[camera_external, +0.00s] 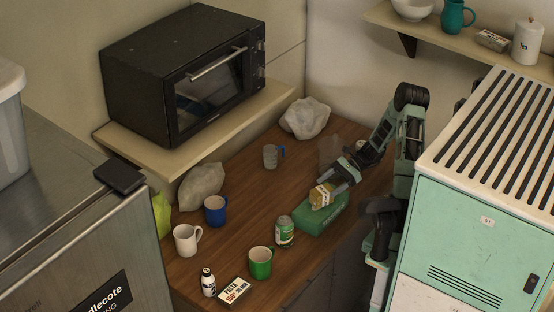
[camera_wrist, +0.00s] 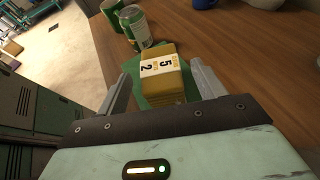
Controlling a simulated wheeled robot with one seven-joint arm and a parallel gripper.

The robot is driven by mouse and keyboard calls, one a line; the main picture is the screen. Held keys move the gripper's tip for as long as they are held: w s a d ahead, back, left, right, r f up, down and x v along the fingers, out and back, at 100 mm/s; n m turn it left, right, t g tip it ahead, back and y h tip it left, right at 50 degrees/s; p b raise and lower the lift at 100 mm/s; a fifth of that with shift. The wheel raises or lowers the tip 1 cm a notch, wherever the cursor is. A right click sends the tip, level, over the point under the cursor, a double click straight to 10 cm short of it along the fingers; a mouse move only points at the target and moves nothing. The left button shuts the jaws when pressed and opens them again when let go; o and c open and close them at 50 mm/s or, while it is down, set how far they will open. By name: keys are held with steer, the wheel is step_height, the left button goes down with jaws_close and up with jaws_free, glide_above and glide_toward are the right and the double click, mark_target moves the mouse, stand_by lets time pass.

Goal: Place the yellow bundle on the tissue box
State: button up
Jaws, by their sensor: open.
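In the wrist view the bundle (camera_wrist: 163,76) lies between the two fingers with a gap on each side. My gripper (camera_external: 338,183) is open, just above and behind the bundle, with its fingers pointing down at it. The underside of the bundle is hidden, so its exact contact with the box cannot be seen.
A green-and-white can (camera_external: 285,231) stands just left of the box, with a green mug (camera_external: 260,262) nearer the front. A blue mug (camera_external: 215,210), white mug (camera_external: 187,240), small bottle (camera_external: 208,282) and card box (camera_external: 234,291) stand further left. Bare counter lies behind the can.

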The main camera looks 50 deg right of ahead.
steer(key=b+v, duration=0.2)
steer(key=v, duration=0.6)
steer(key=r+n+g+h, duration=0.1)
steer(key=n+g, duration=0.3)
steer(key=n, duration=0.1)
glide_above(329, 191)
steer(key=shift+r, duration=0.15)
steer(key=s+a+n+g+h, duration=0.2)
steer(key=a+n+g+h, duration=0.35)
steer(key=a, duration=0.75)
steer(key=s+a+r+n+t+h, duration=0.3)
steer(key=s+a+n, duration=1.2)
steer(key=n, duration=0.5)
steer(key=shift+s+a+t+h, duration=0.3)
steer(key=shift+a+t+h, duration=0.4)
steer(key=shift+h, duration=0.55)
steer(key=shift+a, duration=0.1)
